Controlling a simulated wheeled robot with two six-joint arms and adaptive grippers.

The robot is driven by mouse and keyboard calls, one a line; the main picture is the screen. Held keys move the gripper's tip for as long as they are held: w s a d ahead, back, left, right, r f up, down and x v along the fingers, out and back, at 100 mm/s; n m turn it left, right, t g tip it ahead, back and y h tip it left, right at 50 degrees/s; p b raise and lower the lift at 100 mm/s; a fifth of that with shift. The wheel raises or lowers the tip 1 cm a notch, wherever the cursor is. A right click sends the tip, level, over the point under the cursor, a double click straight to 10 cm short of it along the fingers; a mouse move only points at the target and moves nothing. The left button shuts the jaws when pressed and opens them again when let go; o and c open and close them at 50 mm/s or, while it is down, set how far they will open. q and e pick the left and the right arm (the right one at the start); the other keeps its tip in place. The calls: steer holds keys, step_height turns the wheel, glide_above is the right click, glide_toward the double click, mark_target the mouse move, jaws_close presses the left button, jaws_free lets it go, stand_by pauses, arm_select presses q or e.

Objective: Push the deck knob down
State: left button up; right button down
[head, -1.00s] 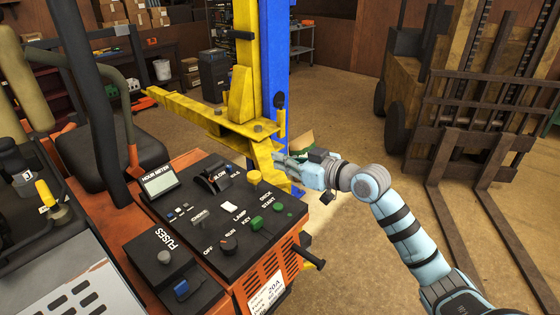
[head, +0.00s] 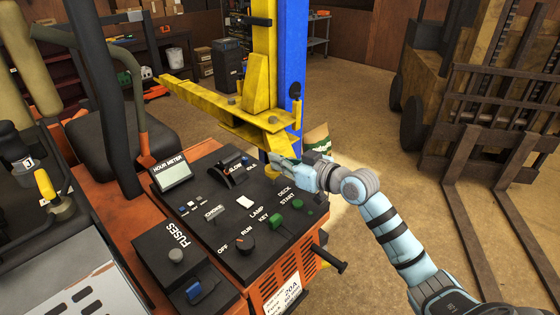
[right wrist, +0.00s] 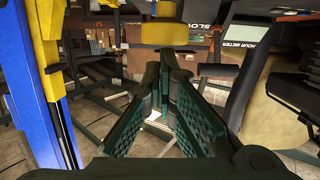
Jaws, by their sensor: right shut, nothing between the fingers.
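The deck knob is a round yellow knob (head: 270,172) at the far right part of the mower's black control panel (head: 222,208), near the word DECK. My right gripper (head: 274,161) is shut and empty, with its tips just above and beside the knob in the head view. In the right wrist view the yellow knob (right wrist: 165,33) lies just beyond the meeting fingertips (right wrist: 172,58). I cannot tell whether they touch it. The gripper covers part of the knob in the head view. My left gripper is not in view.
A yellow lift arm (head: 225,112) and blue post (head: 292,75) stand close behind my right gripper. A forklift (head: 485,110) stands at right, with open floor between.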

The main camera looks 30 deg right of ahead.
step_height(320, 180, down, 3)
steer(key=shift+w+r+b, duration=0.1)
steer(key=shift+r+b, duration=0.05)
steer(key=shift+b, duration=0.7)
steer(key=shift+s+a, duration=0.1)
steer(key=shift+s, duration=0.1)
step_height(320, 180, up, 5)
steer(key=p, duration=0.5)
steer(key=v, duration=1)
steer(key=shift+f, duration=0.4)
steer(key=shift+a, duration=0.1)
